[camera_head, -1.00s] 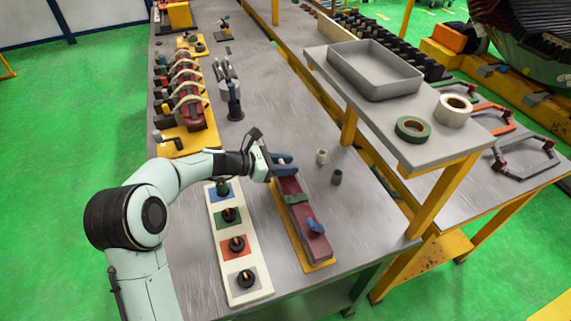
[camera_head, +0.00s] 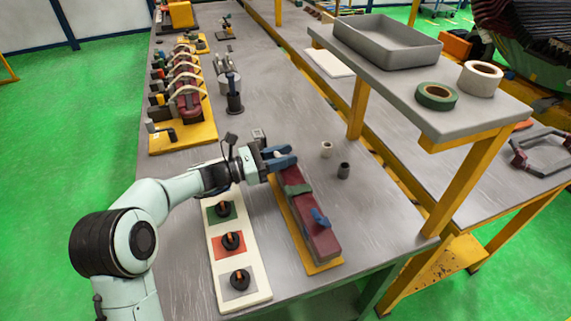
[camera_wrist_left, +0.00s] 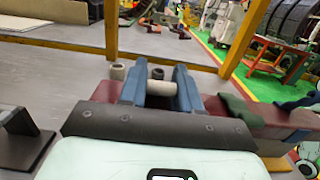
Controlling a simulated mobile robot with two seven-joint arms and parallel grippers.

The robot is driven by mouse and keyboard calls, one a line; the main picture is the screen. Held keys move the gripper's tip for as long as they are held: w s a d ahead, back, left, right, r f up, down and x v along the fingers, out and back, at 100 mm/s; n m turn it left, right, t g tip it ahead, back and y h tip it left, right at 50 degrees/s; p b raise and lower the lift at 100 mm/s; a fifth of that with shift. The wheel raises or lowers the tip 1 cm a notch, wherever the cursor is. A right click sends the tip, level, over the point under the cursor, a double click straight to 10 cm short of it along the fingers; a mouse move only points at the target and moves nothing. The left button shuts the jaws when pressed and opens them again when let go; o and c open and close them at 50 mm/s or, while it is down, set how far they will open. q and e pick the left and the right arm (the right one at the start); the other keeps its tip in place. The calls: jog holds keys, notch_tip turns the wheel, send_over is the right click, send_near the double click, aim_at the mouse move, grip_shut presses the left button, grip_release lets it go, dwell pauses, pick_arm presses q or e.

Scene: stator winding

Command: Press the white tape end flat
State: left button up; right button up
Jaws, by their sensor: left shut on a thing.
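A long maroon bar (camera_head: 309,210) lies on a yellow base near the table's right edge, with a green band (camera_head: 297,189) around it and a blue clip-like part (camera_head: 320,218) near its front end. My left gripper (camera_head: 286,158) is at the bar's far end. Its blue fingers (camera_wrist_left: 160,88) are shut on a small off-white piece (camera_wrist_left: 161,89), which looks like the white tape end. In the wrist view the bar (camera_wrist_left: 240,112) passes beyond the fingers. Whether the white piece touches the bar is hidden. My right gripper is not in view.
A small white roll (camera_head: 326,149) and a dark roll (camera_head: 343,171) stand right of the bar. A pale board (camera_head: 255,283) with coloured squares and black knobs lies on its left. A raised shelf (camera_head: 470,118) holds a grey tray, a green tape roll (camera_head: 436,96) and a white tape roll (camera_head: 480,78).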

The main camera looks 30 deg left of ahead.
pick_arm(q)
jog(key=shift+f+h, duration=0.15)
jog(key=shift+h, duration=0.15)
jog(key=o, duration=1)
jog(key=shift+c, duration=0.2)
jog(key=v, duration=1.3)
jog(key=shift+s+a, duration=0.1)
jog(key=shift+s, duration=0.15)
